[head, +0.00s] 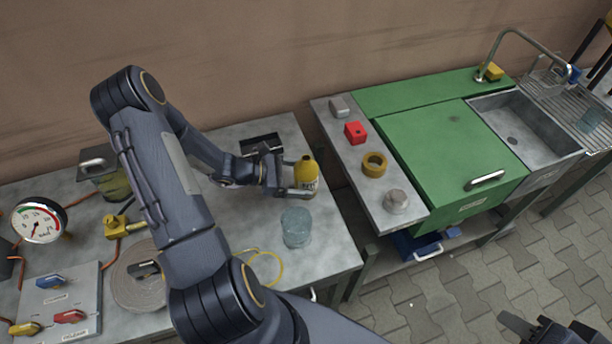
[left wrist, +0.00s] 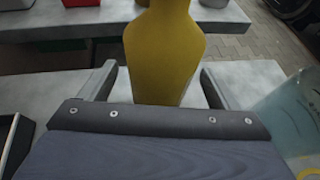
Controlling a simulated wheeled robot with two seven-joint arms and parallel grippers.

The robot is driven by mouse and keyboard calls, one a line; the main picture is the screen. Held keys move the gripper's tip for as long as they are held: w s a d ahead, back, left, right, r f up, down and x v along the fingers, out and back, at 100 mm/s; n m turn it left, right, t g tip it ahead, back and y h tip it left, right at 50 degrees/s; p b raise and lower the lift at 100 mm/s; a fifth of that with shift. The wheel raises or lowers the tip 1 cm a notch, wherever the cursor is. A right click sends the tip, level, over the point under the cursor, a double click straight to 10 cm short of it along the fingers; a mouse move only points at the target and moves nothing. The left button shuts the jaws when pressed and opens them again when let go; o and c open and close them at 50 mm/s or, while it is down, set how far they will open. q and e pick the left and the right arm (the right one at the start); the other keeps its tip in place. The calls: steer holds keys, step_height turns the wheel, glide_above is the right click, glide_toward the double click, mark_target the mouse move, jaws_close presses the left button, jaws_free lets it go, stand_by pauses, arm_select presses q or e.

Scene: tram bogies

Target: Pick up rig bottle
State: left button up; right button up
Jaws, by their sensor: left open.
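The rig bottle (head: 306,172) is yellow with a dark label and stands upright near the right end of the grey workbench. In the left wrist view the yellow bottle (left wrist: 162,50) stands between the two fingers, with gaps on both sides. My left gripper (head: 292,190) is open around the bottle; in the left wrist view its fingers (left wrist: 158,88) show left and right of it. The bottle's top is cut off in the left wrist view. My right gripper (head: 550,330) shows only partly at the bottom right corner, away from the bottle.
A clear bluish jar (head: 296,228) stands close in front of the bottle. A black tray (head: 262,143) lies behind the gripper. A yellow hose (head: 275,270) lies on the bench. A side shelf (head: 350,160) to the right carries a red block (head: 355,132) and a brass ring (head: 374,164).

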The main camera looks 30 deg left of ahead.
arm_select(q)
steer(key=shift+x, duration=0.85)
steer(key=shift+c, duration=0.3)
steer(key=c, duration=1.2)
steer(key=shift+c, duration=0.2)
steer(key=shift+r, duration=0.25)
